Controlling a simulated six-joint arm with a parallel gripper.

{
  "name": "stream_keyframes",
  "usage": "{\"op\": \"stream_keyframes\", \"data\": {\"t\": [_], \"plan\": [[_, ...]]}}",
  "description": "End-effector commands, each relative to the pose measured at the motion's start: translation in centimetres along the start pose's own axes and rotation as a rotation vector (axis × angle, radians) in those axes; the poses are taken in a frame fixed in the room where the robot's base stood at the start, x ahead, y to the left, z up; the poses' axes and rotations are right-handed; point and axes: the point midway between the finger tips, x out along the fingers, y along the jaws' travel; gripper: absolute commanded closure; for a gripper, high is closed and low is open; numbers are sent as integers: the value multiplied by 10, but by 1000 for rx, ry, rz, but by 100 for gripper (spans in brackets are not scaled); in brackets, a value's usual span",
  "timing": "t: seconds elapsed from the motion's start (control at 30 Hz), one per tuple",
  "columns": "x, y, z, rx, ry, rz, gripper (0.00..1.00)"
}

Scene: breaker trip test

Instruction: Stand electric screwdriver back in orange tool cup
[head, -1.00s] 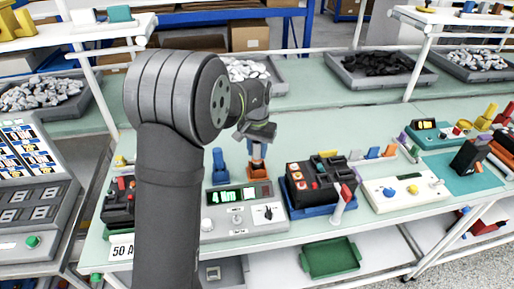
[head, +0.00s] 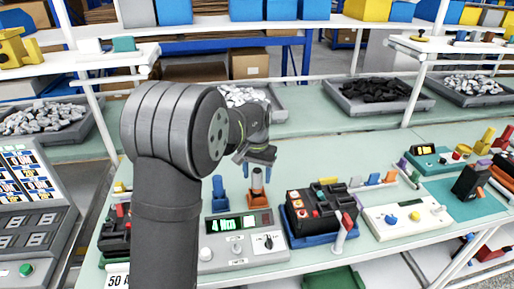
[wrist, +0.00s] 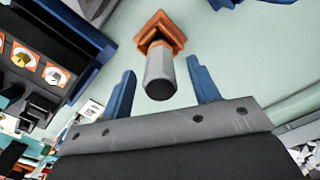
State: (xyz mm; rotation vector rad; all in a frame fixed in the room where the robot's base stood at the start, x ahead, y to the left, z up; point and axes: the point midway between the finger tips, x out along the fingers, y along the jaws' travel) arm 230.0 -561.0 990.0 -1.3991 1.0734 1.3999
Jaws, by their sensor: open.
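The electric screwdriver (head: 257,179), a grey cylinder with an orange band, stands upright in the orange tool cup (head: 258,199) behind the grey meter box. In the wrist view, the screwdriver (wrist: 160,76) points its grey end toward the camera, and its other end is in the square orange cup (wrist: 161,30). My gripper (head: 254,175) is open above the cup. In the wrist view its two blue fingers (wrist: 161,68) are spread on either side of the screwdriver, with a gap visible on both sides. The inside of the cup is hidden.
A blue holder (head: 219,194) stands left of the cup. The grey meter box (head: 240,238) is in front, and a black breaker on a blue fixture (head: 318,216) is to the right. The pale green bench behind the cup is clear.

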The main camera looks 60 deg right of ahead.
Motion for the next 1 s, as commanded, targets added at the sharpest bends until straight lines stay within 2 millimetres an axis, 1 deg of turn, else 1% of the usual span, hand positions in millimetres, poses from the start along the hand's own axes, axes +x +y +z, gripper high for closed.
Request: {"op": "stream_keyframes", "data": {"t": [0.03, 0.3, 0.5, 0.6, 0.7, 0.83, 1.0], "plan": [[-13, 0, -1, 0, 5, 0, 44], [-80, 0, -1, 0, 5, 0, 44], [-123, 0, 0, 0, 5, 0, 44], [-136, 0, -1, 0, 3, 0, 44], [-145, 0, 0, 0, 1, 0, 44], [-150, 0, 0, 0, 2, 0, 44], [-150, 0, 0, 0, 1, 0, 44]]}}
